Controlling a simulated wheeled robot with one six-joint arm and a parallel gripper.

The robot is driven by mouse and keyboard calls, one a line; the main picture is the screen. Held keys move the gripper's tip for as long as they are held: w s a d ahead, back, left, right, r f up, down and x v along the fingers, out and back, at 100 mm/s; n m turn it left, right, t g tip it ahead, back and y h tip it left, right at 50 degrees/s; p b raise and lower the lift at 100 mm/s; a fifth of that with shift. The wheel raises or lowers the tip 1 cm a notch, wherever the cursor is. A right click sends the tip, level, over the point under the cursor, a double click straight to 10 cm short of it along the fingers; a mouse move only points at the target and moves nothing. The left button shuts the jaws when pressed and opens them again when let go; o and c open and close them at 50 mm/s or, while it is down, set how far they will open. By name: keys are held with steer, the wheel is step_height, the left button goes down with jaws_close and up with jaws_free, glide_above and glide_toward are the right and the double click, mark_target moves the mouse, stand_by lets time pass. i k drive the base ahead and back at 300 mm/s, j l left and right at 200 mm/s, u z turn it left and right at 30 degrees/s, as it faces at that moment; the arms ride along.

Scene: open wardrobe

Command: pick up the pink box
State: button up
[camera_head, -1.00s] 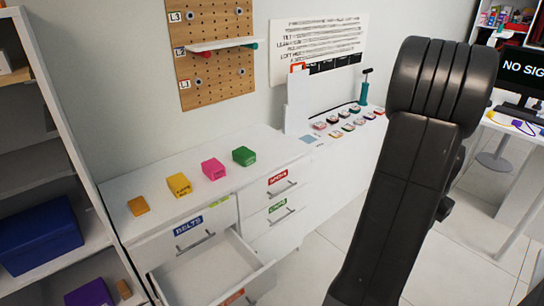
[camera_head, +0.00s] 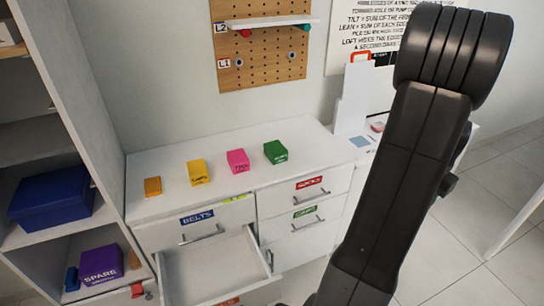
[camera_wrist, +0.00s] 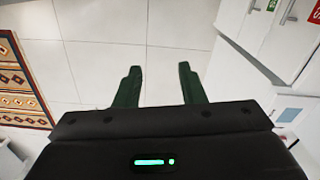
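The pink box (camera_head: 238,161) stands on the white dresser top (camera_head: 228,196), between a yellow box (camera_head: 198,173) on its left and a green box (camera_head: 275,153) on its right. It is not in the wrist view. My gripper (camera_wrist: 160,84) shows in the wrist view with its two dark green fingers apart and nothing between them. It is over the tiled floor, away from the box.
An orange block (camera_head: 153,186) sits at the dresser's left. An open shelf with a blue bin (camera_head: 50,195) and a purple box (camera_head: 101,264) stands at left. A pegboard (camera_head: 262,50) hangs above.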

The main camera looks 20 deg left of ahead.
mark_target(238, 161)
steer(key=i+u, duration=0.2)
steer(key=u, duration=0.25)
steer(key=i+l+u, duration=0.15)
steer(key=u, duration=0.3)
steer(key=i+l+u, duration=0.15)
steer(key=u, duration=0.35)
steer(key=i+l+u, duration=0.1)
steer(key=l+u, duration=0.15)
steer(key=u, duration=0.2)
steer(key=i+l+u, duration=0.2)
steer(key=u, duration=0.2)
steer(key=i+l+u, duration=0.1)
steer(key=l+u, duration=0.3)
